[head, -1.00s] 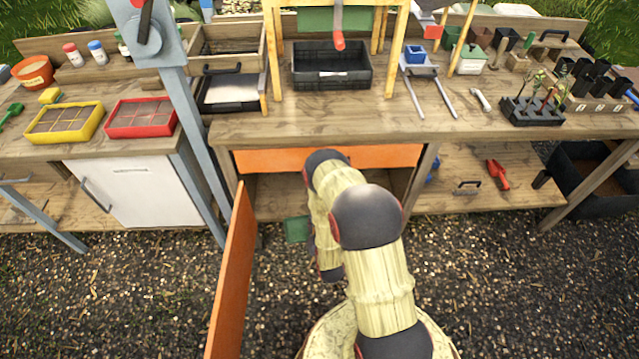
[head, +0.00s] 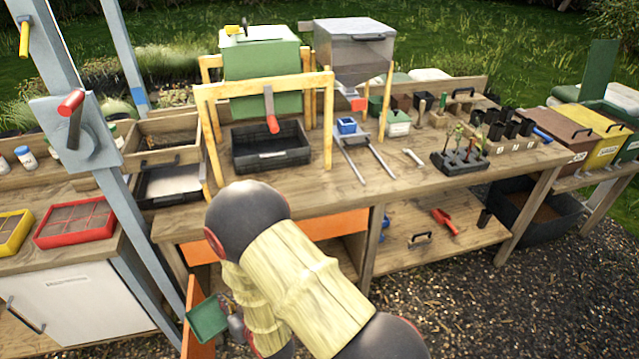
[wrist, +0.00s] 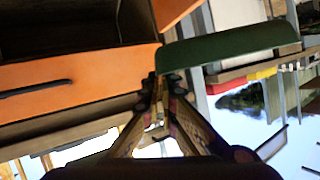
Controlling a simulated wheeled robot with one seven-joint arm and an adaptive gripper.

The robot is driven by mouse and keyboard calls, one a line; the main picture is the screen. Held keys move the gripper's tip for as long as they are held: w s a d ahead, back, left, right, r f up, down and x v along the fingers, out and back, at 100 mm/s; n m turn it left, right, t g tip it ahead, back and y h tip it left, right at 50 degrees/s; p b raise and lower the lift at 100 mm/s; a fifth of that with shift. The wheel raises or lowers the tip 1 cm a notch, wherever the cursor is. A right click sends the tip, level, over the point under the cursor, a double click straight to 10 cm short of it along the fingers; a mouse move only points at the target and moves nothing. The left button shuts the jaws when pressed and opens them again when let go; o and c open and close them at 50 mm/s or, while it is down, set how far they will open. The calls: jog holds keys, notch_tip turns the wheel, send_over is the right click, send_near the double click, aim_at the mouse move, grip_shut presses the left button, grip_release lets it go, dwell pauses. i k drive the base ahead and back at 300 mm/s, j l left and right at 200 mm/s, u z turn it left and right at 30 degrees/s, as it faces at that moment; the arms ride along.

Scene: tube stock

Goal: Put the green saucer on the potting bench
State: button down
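The green saucer (head: 207,318) is in the head view at the lower left, below the level of the bench top and in front of the open orange door. It also shows tilted in the wrist view (wrist: 230,46). My gripper (head: 234,323) is at the saucer's right edge, partly hidden by my arm. In the wrist view my gripper's fingertips (wrist: 166,78) are closed together on the saucer's near edge. The wooden potting bench (head: 390,180) stands ahead, with bare wood along its front edge.
A black crate (head: 270,158) stands on the bench under a yellow frame. The orange door (head: 193,295) stands open below. A grey-blue post (head: 105,190) rises at left.

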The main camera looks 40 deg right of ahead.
aim_at(422, 145)
jog(key=i+z, duration=0.15)
jog(key=z, duration=3.45)
